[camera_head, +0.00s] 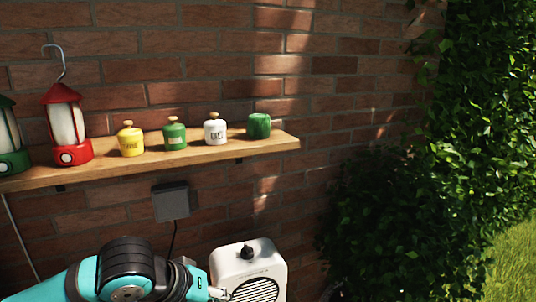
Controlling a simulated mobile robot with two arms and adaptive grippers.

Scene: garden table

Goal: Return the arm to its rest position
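My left arm, teal with black joints, comes in along the bottom edge from the left. A small pale part (218,293) at its right end lies in front of or against the lower left of a white box-shaped device; I cannot tell whether they touch. This part may belong to my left gripper, but no clear fingers show. My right gripper is not in view.
A wooden shelf (240,148) on the brick wall holds red (65,125) and green (10,140) lanterns and yellow (130,140), green (174,135), white (215,130) and plain green (259,126) jars. Below are a grey wall box (171,201) and the white device (247,262). Ivy (420,190) grows right.

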